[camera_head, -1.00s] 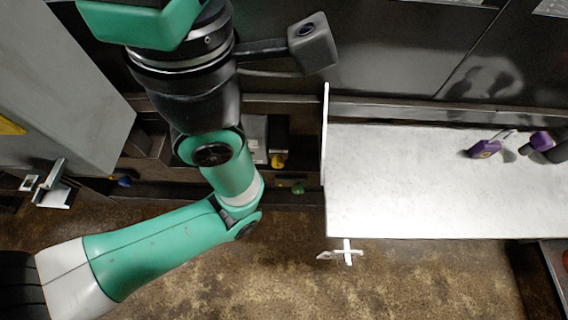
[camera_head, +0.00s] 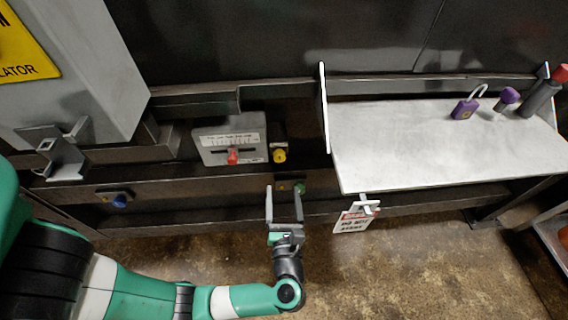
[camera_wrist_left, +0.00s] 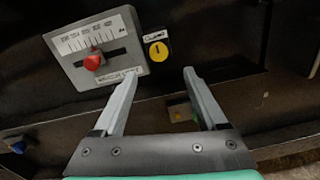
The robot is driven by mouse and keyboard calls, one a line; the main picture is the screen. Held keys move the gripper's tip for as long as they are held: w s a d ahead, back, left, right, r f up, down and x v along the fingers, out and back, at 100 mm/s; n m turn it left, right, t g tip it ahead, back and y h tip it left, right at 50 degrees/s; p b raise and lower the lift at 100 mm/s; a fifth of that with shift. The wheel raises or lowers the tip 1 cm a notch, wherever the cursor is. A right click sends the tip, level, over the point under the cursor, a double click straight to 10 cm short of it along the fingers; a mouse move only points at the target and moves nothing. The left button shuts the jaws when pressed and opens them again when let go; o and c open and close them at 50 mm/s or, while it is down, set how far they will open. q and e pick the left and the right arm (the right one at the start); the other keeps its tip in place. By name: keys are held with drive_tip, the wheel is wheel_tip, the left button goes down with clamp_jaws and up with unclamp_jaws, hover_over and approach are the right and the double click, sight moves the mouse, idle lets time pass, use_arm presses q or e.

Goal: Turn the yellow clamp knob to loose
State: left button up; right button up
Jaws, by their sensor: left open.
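The yellow clamp knob (camera_head: 280,155) sits on a small dark plate on the machine's frame, just right of a grey slider panel. It also shows in the left wrist view (camera_wrist_left: 158,51), with a dark mark across its face and a small label above it. My left gripper (camera_head: 284,190) is open and empty, with its fingers pointing up towards the frame, below the yellow knob. In the left wrist view the knob lies beyond and between the fingertips (camera_wrist_left: 162,78), apart from them. My right gripper is not in view.
A grey panel (camera_head: 213,150) with a red slider (camera_head: 233,157) is left of the knob. A green knob (camera_head: 300,188) is close by my left fingers. A blue knob (camera_head: 120,201) is further left. A white shelf (camera_head: 400,150) holds a purple padlock (camera_head: 464,108); a tag (camera_head: 354,218) hangs below.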

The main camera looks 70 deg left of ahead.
sight(280, 159)
use_arm(q)
drive_tip(key=b+x, duration=0.2)
drive_tip(key=x, duration=0.9)
drive_tip(key=shift+s+a, duration=0.15)
clamp_jaws()
